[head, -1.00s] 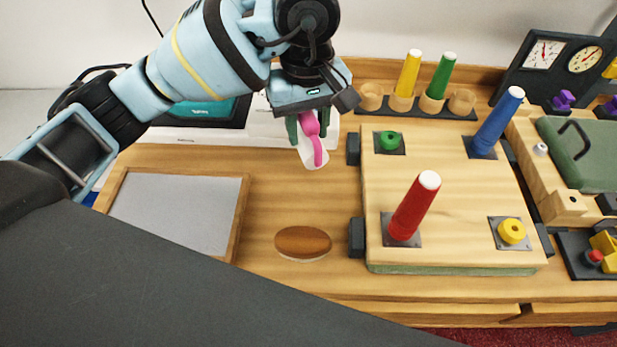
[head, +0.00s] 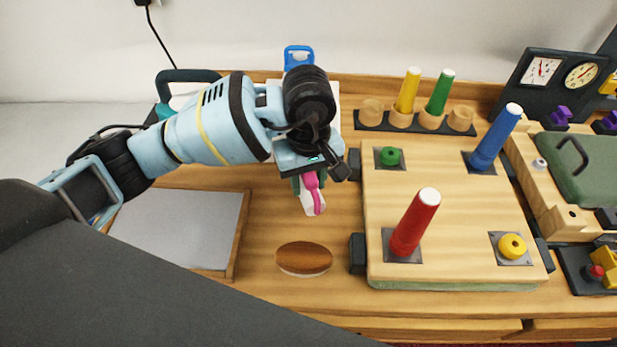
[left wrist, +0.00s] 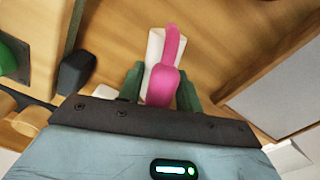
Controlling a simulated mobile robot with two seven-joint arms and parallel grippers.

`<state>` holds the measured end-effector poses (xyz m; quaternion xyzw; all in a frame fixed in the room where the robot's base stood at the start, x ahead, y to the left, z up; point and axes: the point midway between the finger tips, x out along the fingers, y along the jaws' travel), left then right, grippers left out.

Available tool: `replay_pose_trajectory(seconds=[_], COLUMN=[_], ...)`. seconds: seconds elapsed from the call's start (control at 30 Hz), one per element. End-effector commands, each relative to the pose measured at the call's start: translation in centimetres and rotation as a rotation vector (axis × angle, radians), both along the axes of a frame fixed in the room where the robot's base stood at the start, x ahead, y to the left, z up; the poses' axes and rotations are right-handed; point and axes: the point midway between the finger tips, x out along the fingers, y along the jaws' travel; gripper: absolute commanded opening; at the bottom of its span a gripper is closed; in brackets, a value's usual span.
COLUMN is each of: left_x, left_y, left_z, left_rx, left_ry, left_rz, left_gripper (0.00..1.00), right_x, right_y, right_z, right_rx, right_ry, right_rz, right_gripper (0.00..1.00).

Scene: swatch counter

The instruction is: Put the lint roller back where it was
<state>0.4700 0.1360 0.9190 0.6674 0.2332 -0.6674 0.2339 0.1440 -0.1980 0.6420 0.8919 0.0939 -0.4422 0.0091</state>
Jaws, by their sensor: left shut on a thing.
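The lint roller (head: 319,206) has a pink handle and a white roll. My left gripper (head: 310,184) is shut on it and holds it over the wooden counter, between the grey framed panel and the peg board. In the left wrist view the pink and white lint roller (left wrist: 164,75) lies between the green fingers of my left gripper (left wrist: 160,88), with its far end pointing away. Whether it touches the counter is hard to tell. My right gripper is not in view.
A brown oval brush (head: 304,257) lies on the counter in front of the roller. The wooden board (head: 450,220) with red and blue pegs stands to the right. A grey panel in a wooden frame (head: 238,235) lies left. Yellow and green pegs stand in a rack (head: 372,113) behind.

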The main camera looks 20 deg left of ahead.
Motion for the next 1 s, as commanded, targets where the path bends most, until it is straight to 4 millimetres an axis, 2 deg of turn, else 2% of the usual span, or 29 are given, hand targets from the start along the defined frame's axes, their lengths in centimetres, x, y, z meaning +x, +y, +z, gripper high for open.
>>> replay_pose_trajectory(seconds=[0.33, 0.37, 0.5, 0.8, 1.0], left_x=[0.0, 0.0, 0.0, 0.0, 0.1], left_y=[0.0, 0.0, 0.0, 0.0, 0.0], left_z=[-0.3, -0.3, -0.2, -0.1, 1.8], left_rx=[-0.001, -0.001, 0.000, 0.000, 0.000], left_ry=[-0.001, -0.001, -0.001, -0.002, -0.006], left_rz=[-0.001, -0.001, -0.001, 0.000, -0.001], left_gripper=[0.13, 0.37, 0.56, 0.57, 0.57], right_x=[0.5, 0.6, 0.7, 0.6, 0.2], right_y=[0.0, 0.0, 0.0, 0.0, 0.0], right_z=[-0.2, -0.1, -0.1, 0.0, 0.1], right_rx=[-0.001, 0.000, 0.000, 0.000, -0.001], right_ry=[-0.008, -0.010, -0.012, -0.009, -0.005], right_rz=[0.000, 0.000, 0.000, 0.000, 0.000], right_gripper=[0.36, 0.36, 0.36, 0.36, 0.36])
